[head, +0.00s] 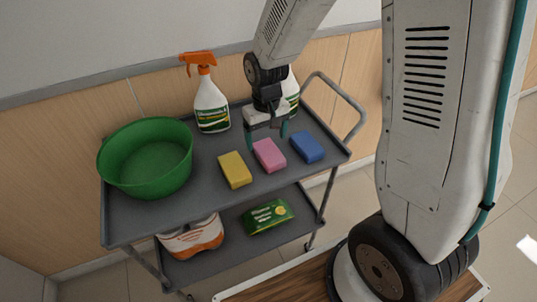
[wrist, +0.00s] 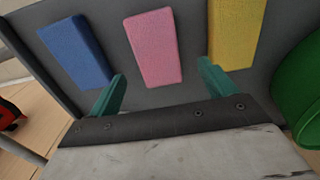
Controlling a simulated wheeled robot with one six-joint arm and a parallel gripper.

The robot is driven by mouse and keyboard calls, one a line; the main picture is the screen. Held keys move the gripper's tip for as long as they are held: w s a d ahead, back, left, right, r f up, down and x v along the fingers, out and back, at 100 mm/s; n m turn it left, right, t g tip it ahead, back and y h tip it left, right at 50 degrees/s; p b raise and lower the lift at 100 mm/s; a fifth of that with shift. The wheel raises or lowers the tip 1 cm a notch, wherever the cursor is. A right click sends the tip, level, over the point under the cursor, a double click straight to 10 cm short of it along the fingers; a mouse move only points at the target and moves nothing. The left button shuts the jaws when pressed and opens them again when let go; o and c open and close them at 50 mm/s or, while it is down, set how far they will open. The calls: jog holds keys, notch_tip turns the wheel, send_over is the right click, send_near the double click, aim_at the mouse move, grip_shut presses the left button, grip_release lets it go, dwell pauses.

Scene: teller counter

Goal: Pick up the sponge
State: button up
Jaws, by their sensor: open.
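Three sponges lie in a row on the top shelf of a grey cart: a yellow sponge (head: 235,170), a pink sponge (head: 269,155) and a blue sponge (head: 307,147). In the wrist view the blue sponge (wrist: 75,50) is at the left, the pink sponge (wrist: 153,47) in the middle and the yellow sponge (wrist: 235,32) at the right. My gripper (head: 267,140) is open and empty, close to the pink sponge in the head view. In the wrist view its teal fingertips (wrist: 165,85) are spread, with the pink sponge ahead between them.
A green bowl (head: 147,160) stands at the left of the cart's top shelf (head: 205,200). A spray bottle (head: 210,105) stands at the back; another white bottle (head: 292,90) is partly behind my arm. The lower shelf holds a green packet (head: 268,217) and an orange-white container (head: 192,238).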

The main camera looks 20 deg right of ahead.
aim_at(268, 150)
notch_tip(268, 150, down, 5)
jog(key=shift+s+d+f, duration=0.1)
jog(key=shift+d, duration=0.05)
jog(key=c, duration=1)
jog(key=shift+c, duration=0.2)
